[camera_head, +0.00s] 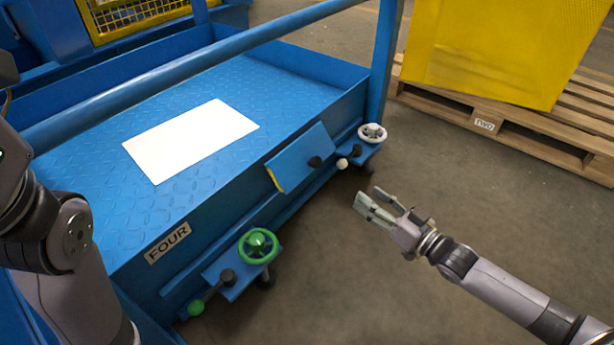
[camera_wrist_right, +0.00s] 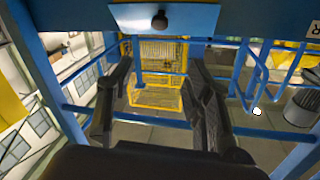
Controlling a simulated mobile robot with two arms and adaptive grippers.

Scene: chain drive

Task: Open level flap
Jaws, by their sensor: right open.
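The level flap (camera_head: 300,158) is a blue plate with a yellow edge and a black knob (camera_head: 315,161), on the near side of the blue platform in the head view. It stands slanted against the platform's side. In the right wrist view the flap (camera_wrist_right: 188,18) and its black knob (camera_wrist_right: 159,20) show at the top, beyond the fingers. My right gripper (camera_head: 378,206) is open and empty, to the right of and below the flap, apart from it. The right gripper (camera_wrist_right: 160,100) shows both dark fingers spread. My left arm is at the left edge, but its gripper is out of view.
The blue platform (camera_head: 110,215) carries a white sheet (camera_head: 190,140) and a FOUR label. A green handwheel (camera_head: 258,246) and a white handwheel (camera_head: 372,133) stick out from its side. A pallet (camera_head: 540,145) with a yellow box (camera_head: 500,45) stands at right. The floor around my right gripper is clear.

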